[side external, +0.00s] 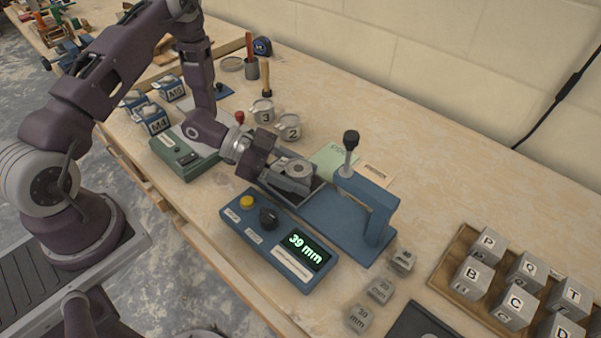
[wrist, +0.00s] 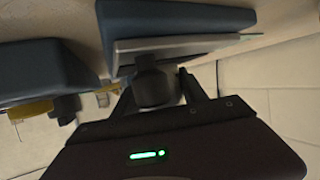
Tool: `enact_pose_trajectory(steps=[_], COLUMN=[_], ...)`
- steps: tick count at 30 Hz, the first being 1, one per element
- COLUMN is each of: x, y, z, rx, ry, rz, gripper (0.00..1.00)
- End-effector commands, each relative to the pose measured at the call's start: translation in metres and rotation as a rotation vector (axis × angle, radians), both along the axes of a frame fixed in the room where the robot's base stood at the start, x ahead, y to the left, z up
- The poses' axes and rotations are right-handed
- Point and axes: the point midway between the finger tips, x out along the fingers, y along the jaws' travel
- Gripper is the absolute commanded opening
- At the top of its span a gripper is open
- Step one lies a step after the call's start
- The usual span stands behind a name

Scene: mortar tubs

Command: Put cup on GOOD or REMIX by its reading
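A small grey round cup (side external: 299,169) is at my gripper (side external: 284,176), low over the base of the blue test stand. In the wrist view, a dark round piece (wrist: 154,84), probably this cup, lies between my fingers (wrist: 160,92); whether they press on it is unclear. The stand (side external: 369,205) has a raised plunger with a black knob (side external: 351,139). The display (side external: 305,250) reads 39 mm. Behind the stand lie a green card (side external: 333,158) and a cream card (side external: 378,171); their lettering is too small to read surely.
Cups marked 3 (side external: 262,111) and 2 (side external: 289,128) stand behind my gripper. The control box (side external: 265,238) has a yellow button and black knob. Small mm blocks (side external: 379,290) lie in front, and lettered blocks fill a wooden tray (side external: 440,279) at right. The back right table is clear.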

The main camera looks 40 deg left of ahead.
Motion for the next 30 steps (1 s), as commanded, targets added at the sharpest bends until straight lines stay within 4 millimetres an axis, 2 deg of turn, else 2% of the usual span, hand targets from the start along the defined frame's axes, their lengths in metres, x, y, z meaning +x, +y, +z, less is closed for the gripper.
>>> enact_pose_trajectory(steps=[1, 3, 14, 17, 30], x=[0.000, 0.000, 0.000, -0.005, -0.047], y=[0.000, 0.000, -0.001, 0.011, 0.082], z=[0.000, 0.000, 0.000, 0.005, 0.039], rx=[0.000, 0.000, 0.000, 0.000, 0.001], ry=[0.000, 0.000, 0.000, 0.000, 0.000], rz=[0.000, 0.000, -0.002, 0.003, 0.003], gripper=[0.59, 0.71, 0.71, 0.71, 0.71])
